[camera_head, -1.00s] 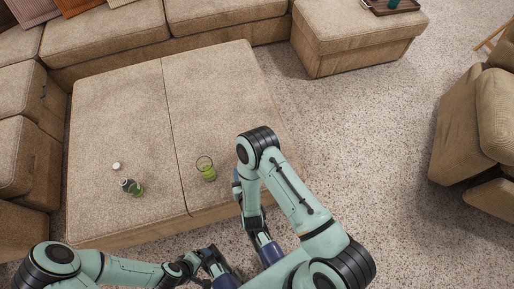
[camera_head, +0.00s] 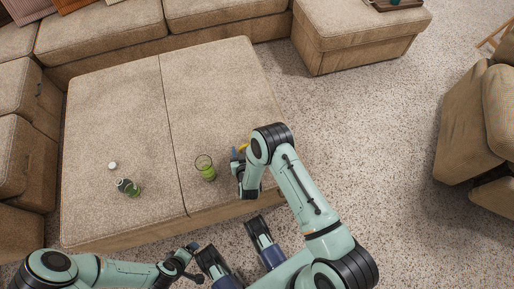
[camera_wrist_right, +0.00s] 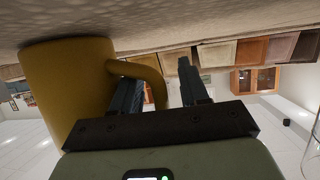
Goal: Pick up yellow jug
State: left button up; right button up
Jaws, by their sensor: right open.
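The yellow jug shows large at the left of the right wrist view (camera_wrist_right: 68,85), with its handle (camera_wrist_right: 152,80) reaching between my fingers. In the head view only a small yellow part of the jug (camera_head: 243,147) shows on the ottoman's right side; my right arm hides the rest. My right gripper (camera_head: 236,155) is at the jug, its open fingers on either side of the handle's outer part in the right wrist view. I cannot tell whether they touch it. My left gripper (camera_head: 191,262) is low in the head view, away from the jug; its jaws are unclear.
The beige ottoman (camera_head: 120,95) also bears a green-filled glass (camera_head: 206,170), a green bottle (camera_head: 128,188) and a small white object (camera_head: 112,166). A sofa (camera_head: 110,40) borders it. Carpet (camera_head: 360,130) is clear to the right, up to an armchair (camera_head: 465,130).

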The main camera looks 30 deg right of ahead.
grip_shut()
jog(key=shift+r, duration=0.15)
